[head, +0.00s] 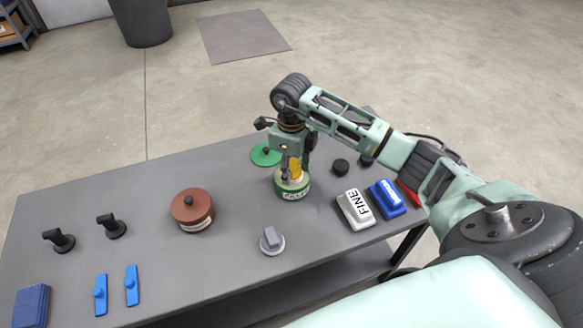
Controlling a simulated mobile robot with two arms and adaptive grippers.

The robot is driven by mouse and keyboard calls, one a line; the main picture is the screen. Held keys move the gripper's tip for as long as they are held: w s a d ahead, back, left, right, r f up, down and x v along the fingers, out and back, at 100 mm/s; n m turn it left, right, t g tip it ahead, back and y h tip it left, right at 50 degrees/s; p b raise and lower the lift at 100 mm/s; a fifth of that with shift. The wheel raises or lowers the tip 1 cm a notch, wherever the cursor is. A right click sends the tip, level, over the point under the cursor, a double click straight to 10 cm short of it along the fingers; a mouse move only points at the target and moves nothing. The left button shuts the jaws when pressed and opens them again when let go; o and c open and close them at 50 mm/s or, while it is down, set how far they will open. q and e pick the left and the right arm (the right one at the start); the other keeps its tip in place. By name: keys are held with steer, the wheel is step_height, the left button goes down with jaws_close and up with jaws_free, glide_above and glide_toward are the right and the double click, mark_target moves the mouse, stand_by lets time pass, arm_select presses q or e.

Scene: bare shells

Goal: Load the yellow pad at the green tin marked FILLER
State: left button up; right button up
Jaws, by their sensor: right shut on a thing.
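The green tin (292,192) stands open near the middle of the table, with a pale label on its front. Its print is too small to read surely. A green lid (266,156) with a dark knob lies flat behind it, to the left. My right gripper (294,171) points down over the tin's mouth, shut on the yellow pad (296,168). The pad is upright at the opening. Its lower end and any contact with the contents are hard to see. My left gripper is out of view.
A closed red-brown tin (192,211) stands left. A white block marked FINE (355,209) and a blue block (386,199) are right. A grey-knobbed disc (271,241) lies in front. Black-handled pieces (58,241) and blue pieces (131,286) sit left. The table (225,270) has free room between.

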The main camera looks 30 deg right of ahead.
mark_target(292, 165)
stand_by(0.4)
steer(key=shift+r+p, duration=2.45)
steer(key=shift+r, duration=1.05)
